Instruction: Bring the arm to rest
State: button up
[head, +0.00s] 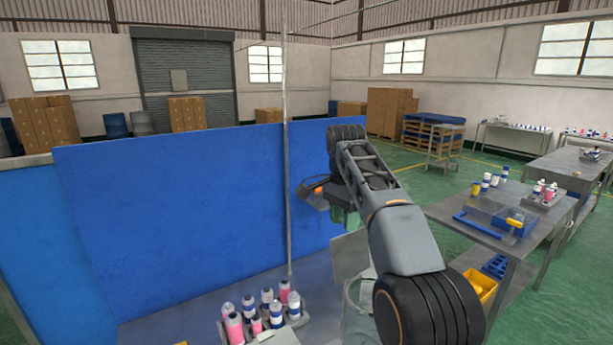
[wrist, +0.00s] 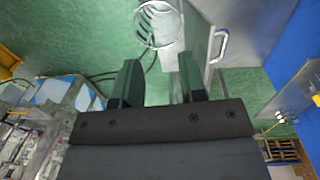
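My arm (head: 403,240) is raised and bent in front of the blue panel. Its wrist end is beside the thin upright pole. My gripper (wrist: 160,72) shows in the wrist view with its two green fingers apart and nothing between them. Green floor shows behind the gap. In the head view the gripper is partly hidden by my arm, and its greenish fingers hang below the wrist, apart from the bench top.
A blue panel (head: 190,205) stands close behind the arm. A round wire basket (wrist: 158,24) lies beyond the fingers. A grey table (head: 480,225) with a blue tray is at right. Green floor lies between.

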notch_tip(320, 180, down, 8)
jog(key=n+t, duration=0.1)
jog(key=n, duration=0.6)
jog(key=s+d+f+n+t+b, duration=0.1)
jog(key=s+d+f, duration=0.1)
jog(key=s, duration=0.6)
jog(key=s+d+f+n+t+b, duration=0.1)
jog(key=s+d+f+n+t, duration=0.1)
jog(key=s+f, duration=0.3)
jog(key=s+d+f+n+t+b, duration=0.1)
jog(key=s+d+f+b, duration=0.1)
jog(key=s, duration=0.9)
jog(key=shift+s+d+f, duration=0.2)
jog(key=shift+d+f, duration=0.7)
jog(key=shift+f, duration=0.15)
jog(key=shift+n, duration=0.3)
